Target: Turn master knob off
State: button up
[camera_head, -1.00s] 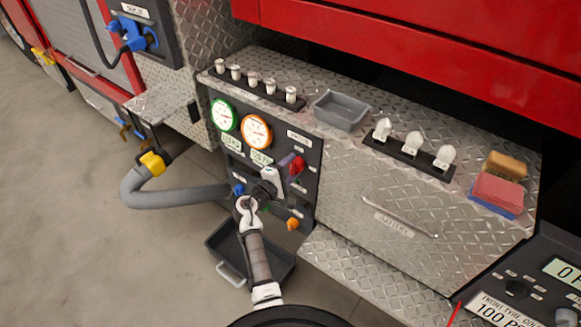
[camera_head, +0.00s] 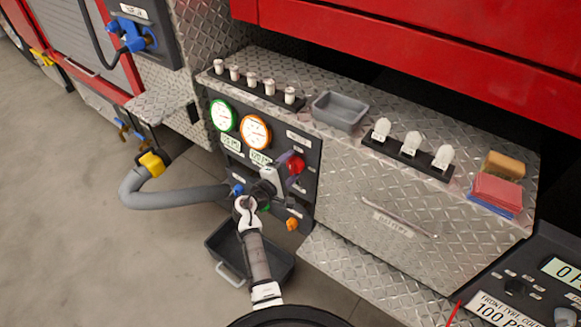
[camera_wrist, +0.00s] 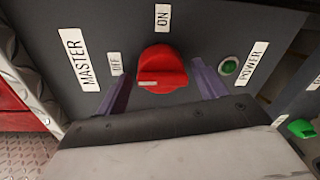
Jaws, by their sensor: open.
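The red master knob (camera_wrist: 162,68) sits on the dark panel between my gripper's two purple fingers in the wrist view. It has a pale mark on its lower left; I cannot tell its setting. The MASTER label (camera_wrist: 80,60) and OFF label (camera_wrist: 116,64) are to its left, and the ON label (camera_wrist: 162,17) is above. My gripper (camera_wrist: 164,84) is open, one finger on each side of the knob, with visible gaps. In the head view my gripper (camera_head: 286,171) is at the panel, beside the red knob (camera_head: 296,164).
A green power light (camera_wrist: 229,67) is right of the right finger. Two gauges (camera_head: 256,132) are left of the knob. A blue fitting (camera_head: 237,189) and orange knob (camera_head: 292,224) are close by. A grey bin (camera_head: 225,250) stands below.

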jog(key=b+v, duration=0.2)
jog(key=v, duration=1.1)
jog(key=shift+s+a+r, duration=0.2)
jog(key=shift+s, duration=0.05)
